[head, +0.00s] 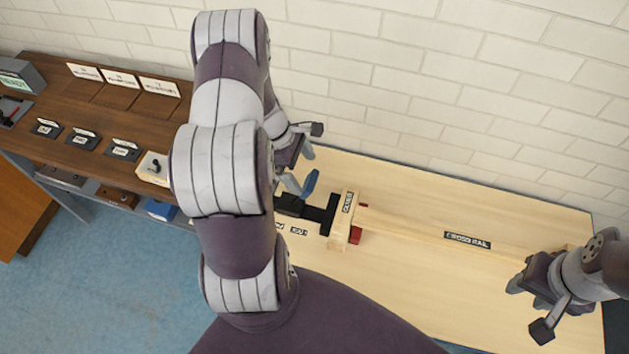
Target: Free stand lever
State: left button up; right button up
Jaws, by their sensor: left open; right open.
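A blue lever (311,183) stands up at an angle from the black stand (318,214) on the light wooden table. My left gripper (302,168) is open, with its fingers right beside the lever; I cannot tell whether they touch it. A wooden piece with a label (341,222) sits at the stand, and a long beam labelled "cross rail" (430,233) runs from it to the right. My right gripper (526,293) is open at the right end of the rail, which it partly hides. My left arm hides the left part of the stand.
A dark brown bench (95,125) with labelled holders stands at the left. A white brick wall (440,80) closes off the back. The table (420,310) is bare in front of the rail.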

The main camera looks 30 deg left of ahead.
aim_at(309, 179)
pick_arm(q)
jog(key=x, duration=0.6)
jog(key=shift+w, duration=0.2)
jog(key=shift+s+d+f, duration=0.1)
jog(key=shift+d+f, duration=0.1)
jog(key=shift+f, duration=0.3)
jog(key=shift+f, duration=0.1)
jog(key=shift+c, duration=0.3)
